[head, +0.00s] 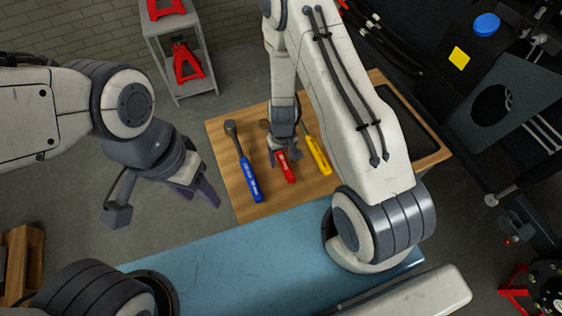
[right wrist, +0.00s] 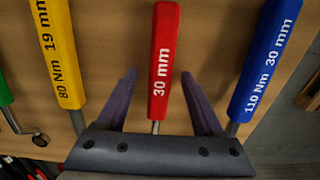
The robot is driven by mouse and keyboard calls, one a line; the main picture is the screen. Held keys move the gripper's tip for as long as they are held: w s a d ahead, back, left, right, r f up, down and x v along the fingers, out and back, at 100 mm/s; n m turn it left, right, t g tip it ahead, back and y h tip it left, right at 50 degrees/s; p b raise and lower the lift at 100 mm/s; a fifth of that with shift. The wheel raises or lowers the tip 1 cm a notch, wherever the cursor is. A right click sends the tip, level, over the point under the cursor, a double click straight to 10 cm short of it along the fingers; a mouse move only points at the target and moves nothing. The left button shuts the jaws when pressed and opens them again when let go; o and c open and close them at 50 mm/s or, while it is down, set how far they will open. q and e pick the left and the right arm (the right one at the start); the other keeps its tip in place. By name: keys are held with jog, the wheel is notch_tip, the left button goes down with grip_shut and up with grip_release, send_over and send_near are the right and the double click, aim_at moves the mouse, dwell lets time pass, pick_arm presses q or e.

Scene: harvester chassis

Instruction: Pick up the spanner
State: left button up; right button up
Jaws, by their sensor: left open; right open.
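The red-handled tool marked 30 mm, seemingly the spanner (head: 290,175), lies on the wooden table top (head: 225,150) between a blue-handled and a yellow-handled tool. Its handle (right wrist: 165,45) fills the middle of the right wrist view; my right arm and gripper partly hide it in the head view. My right gripper (head: 284,150) is over it, open and empty. In the right wrist view the two fingers (right wrist: 158,76) stand on either side of the red handle, with gaps both sides. My left gripper (head: 199,192) is open and empty, left of the table.
The blue tool (head: 249,178), marked 110 Nm 30 mm, and the yellow tool (head: 317,155), marked 80 Nm 19 mm, lie close on either side. A green handle (right wrist: 5,95) shows at the wrist view's left edge. A black tray (head: 410,120) is at the table's right. A grey shelf (head: 180,50) stands behind.

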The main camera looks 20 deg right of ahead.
grip_shut()
dwell(1.5)
